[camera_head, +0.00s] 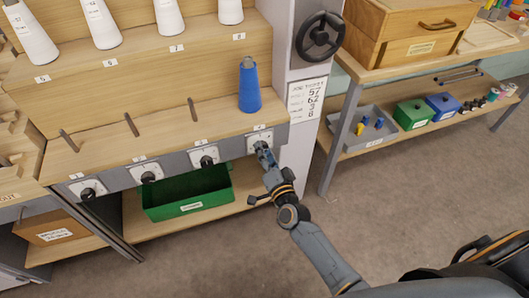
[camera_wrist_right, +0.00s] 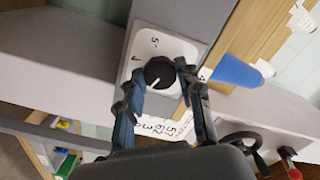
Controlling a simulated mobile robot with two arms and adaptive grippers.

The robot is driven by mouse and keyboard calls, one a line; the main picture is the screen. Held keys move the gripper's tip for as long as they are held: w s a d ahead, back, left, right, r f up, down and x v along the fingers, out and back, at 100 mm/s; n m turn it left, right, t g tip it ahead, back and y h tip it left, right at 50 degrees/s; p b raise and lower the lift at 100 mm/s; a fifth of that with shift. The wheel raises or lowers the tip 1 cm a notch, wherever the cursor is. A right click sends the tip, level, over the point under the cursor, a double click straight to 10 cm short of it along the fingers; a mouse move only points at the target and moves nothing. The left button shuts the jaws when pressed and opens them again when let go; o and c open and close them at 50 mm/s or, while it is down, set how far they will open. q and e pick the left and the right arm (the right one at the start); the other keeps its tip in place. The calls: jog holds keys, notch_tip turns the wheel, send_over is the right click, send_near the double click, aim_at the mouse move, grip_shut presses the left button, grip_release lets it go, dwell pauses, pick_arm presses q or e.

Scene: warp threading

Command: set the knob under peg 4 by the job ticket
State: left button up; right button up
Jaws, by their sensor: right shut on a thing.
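The rightmost dial plate (camera_head: 256,137) is white and sits on the grey rail under the peg with the blue cone (camera_head: 249,88). In the right wrist view its black knob (camera_wrist_right: 158,72) has a white pointer line on a white plate (camera_wrist_right: 152,43) with printed numbers. My right gripper (camera_head: 263,148) is at this knob, a finger on each side, shut on it. In the head view the gripper hides most of the knob. The job ticket (camera_head: 308,103) hangs on the post to the right, with lines reading about 57, 62, 3 and 8. My left gripper is out of view.
Other knobs (camera_head: 208,161) (camera_head: 148,177) (camera_head: 87,193) line the rail to the left, below bare pegs (camera_head: 131,124). White cones (camera_head: 169,18) stand on the upper shelf. A green bin (camera_head: 190,194) sits below. A black handwheel (camera_head: 320,37) is on the post.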

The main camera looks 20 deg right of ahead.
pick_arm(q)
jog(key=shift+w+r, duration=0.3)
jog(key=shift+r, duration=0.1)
pick_arm(e)
jog(key=shift+m, duration=0.8)
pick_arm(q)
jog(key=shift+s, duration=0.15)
pick_arm(e)
jog(key=o, duration=1.1)
jog(key=shift+o, duration=0.2)
jog(key=s, duration=1.2)
jog(key=shift+d, duration=0.2)
